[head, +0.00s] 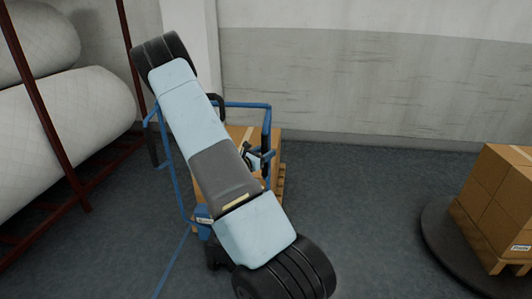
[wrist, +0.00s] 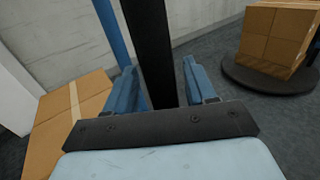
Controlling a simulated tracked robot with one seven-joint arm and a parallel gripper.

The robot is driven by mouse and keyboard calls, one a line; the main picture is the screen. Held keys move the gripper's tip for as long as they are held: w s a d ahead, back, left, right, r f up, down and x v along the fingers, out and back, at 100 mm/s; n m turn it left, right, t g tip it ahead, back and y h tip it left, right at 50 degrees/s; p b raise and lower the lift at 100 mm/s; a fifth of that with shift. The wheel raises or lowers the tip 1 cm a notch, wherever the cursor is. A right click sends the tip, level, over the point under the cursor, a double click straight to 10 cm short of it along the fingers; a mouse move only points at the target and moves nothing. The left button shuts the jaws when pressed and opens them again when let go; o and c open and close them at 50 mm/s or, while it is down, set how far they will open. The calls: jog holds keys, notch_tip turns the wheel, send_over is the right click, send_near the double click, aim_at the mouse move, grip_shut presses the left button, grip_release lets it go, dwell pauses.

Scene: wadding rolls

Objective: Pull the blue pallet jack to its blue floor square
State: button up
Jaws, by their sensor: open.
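The blue pallet jack stands in the middle of the head view, largely hidden behind my arm. Its blue handle frame (head: 248,105) rises behind the arm, and part of its blue base (head: 203,215) shows low down. In the wrist view a blue tube (wrist: 112,32) and a black bar (wrist: 149,45), apparently its handle grip, stand close up. My gripper (wrist: 159,64) is open, with the black bar between its two blue fingers; I cannot tell whether they touch it. A thin blue line (head: 172,265) on the floor may edge the blue square; no whole square shows.
Cartons (head: 238,134) on a pallet stand behind the jack. More cartons (head: 500,200) sit on a dark round platform (head: 437,235) at the right. A dark red rack with white rolls (head: 65,115) stands at the left. Floor between jack and platform is clear.

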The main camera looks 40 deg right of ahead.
grip_shut()
dwell(0.4)
